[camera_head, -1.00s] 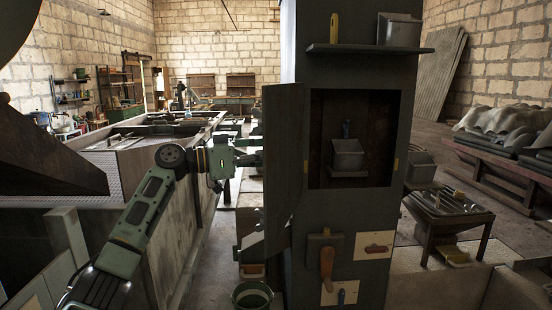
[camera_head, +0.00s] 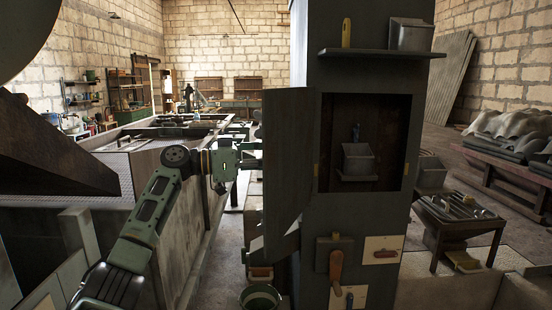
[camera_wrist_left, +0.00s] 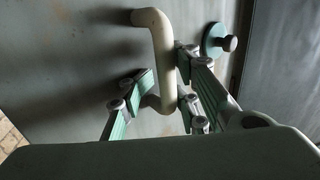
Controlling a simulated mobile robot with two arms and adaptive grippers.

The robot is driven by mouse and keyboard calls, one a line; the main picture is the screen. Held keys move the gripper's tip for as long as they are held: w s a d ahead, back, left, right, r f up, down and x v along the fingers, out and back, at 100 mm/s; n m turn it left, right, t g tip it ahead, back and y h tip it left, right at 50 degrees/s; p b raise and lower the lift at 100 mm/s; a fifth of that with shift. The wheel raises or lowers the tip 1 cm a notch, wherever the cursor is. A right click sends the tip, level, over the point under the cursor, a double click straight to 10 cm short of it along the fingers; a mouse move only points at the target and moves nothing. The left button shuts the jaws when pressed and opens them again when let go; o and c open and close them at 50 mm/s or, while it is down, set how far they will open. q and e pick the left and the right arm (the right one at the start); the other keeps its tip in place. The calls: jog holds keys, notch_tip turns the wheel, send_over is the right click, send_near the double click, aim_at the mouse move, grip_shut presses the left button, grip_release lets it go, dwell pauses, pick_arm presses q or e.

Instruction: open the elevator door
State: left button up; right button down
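The elevator door (camera_head: 290,160) is a dark grey panel standing swung out at the left side of the tall dark column (camera_head: 368,225). Its opening shows a dark interior with a small grey metal bin (camera_head: 357,160) inside. My left gripper (camera_head: 250,154) reaches in from the left to the door's far face, and its fingertips are hidden behind the panel. My right gripper is not in view.
A shelf (camera_head: 380,53) with a second bin is above the opening. A lever with an orange-brown handle (camera_head: 336,267) is below it. A green bucket (camera_head: 260,298) stands at the column's foot. A long concrete tank (camera_head: 180,215) lies left, a small metal table (camera_head: 458,222) right.

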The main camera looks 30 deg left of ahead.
pick_arm(q)
jog(key=shift+w+d+r, duration=0.15)
jog(key=shift+d, duration=0.05)
jog(key=v, duration=1.2)
dwell(0.4)
